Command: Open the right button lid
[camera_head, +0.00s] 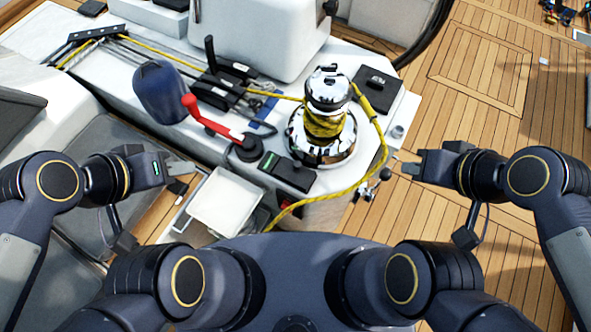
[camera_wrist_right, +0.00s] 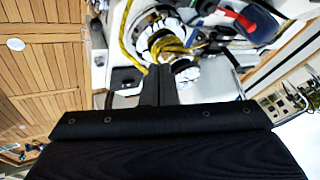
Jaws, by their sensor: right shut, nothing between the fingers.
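A dark block with two black button lids sits on the white cockpit ledge in front of the chrome winch (camera_head: 322,115). The right button lid (camera_head: 294,176) looks flat and closed; the left one (camera_head: 268,161) has a green edge beside it. My right gripper (camera_head: 400,160) is shut and empty, to the right of the winch and lids, apart from them. Its shut fingers show in the right wrist view (camera_wrist_right: 160,85), with the winch beyond them. My left gripper (camera_head: 184,172) is left of the lids, near the white bin; its finger opening is unclear.
A yellow rope (camera_head: 383,142) wraps the winch and hangs down its right side. A red lever (camera_head: 208,118), a blue bag (camera_head: 160,92) and a white bin (camera_head: 228,203) are left of the lids. Open wooden deck (camera_head: 455,110) lies to the right.

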